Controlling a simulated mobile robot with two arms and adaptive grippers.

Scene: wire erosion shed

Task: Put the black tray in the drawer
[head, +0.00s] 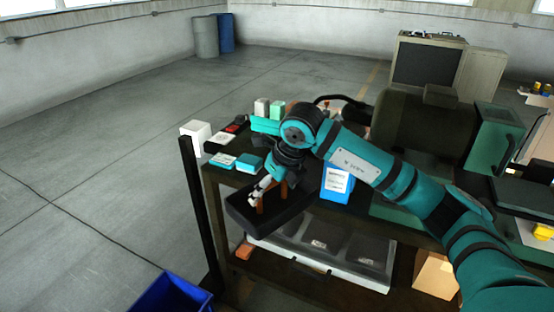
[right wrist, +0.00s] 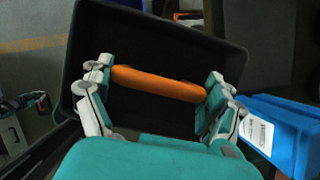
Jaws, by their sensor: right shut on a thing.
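The black tray (head: 240,207) is a dark open box at the front edge of the dark workbench, above the lower shelf. An orange bar (right wrist: 158,84) runs across it like a handle. My right gripper (head: 262,190) reaches down over the tray. In the right wrist view its fingers (right wrist: 160,88) close on the two ends of the bar, with the tray's dark inside behind. I cannot tell whether the tray rests on anything. My left gripper is out of view.
A blue bin (head: 170,296) is at lower left. Open floor is at the left.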

